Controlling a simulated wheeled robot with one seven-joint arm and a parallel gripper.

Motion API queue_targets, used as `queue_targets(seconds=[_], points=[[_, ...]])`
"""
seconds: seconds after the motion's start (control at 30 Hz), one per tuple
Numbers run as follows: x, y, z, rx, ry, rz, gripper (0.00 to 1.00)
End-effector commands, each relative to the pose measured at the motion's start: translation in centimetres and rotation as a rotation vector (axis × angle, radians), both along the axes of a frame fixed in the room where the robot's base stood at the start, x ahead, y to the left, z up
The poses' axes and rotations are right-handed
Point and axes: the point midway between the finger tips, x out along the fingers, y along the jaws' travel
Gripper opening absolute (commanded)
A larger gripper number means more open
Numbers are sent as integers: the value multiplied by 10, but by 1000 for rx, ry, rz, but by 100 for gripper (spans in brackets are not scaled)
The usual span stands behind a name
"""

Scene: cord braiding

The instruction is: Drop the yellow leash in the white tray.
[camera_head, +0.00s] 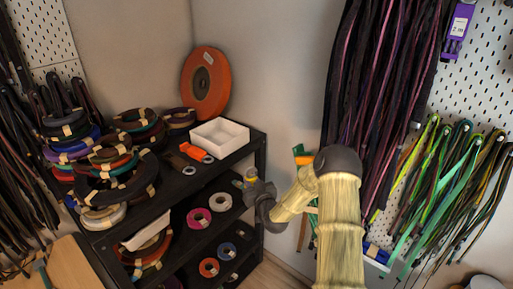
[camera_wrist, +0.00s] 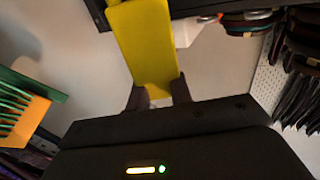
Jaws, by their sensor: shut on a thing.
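The yellow leash (camera_wrist: 146,45) fills the upper middle of the wrist view as a flat, wide yellow band. My gripper (camera_wrist: 160,92) is shut on its near end, with a dark finger on each side. In the head view my gripper (camera_head: 251,181) is beside the right end of the black shelf, lower than its top, and only a small bit of yellow shows there. The white tray (camera_head: 226,150), square, open and empty-looking, sits on the shelf top, up and left of my gripper. A white shape at the top of the wrist view may be the tray.
The black shelf (camera_head: 262,160) has a top edge between my gripper and the tray. An orange-handled tool (camera_head: 196,153) lies left of the tray, and a large orange disc (camera_head: 205,84) stands behind. Dark cords (camera_head: 375,90) hang on the right wall.

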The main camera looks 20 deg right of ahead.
Motion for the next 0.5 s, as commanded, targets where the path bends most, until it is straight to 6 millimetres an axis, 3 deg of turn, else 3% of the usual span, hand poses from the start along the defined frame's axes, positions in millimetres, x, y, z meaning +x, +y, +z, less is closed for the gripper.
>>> queue_targets(seconds=[0.03, 0.2, 0.4, 0.5], points=[[-10, 7, -26, 6, 8, 2, 0], [-44, 27, -90, 6, 10, -13, 0], [-92, 48, -149, 5, 9, -54, 0], [-110, 54, -166, 3, 4, -78, 0]])
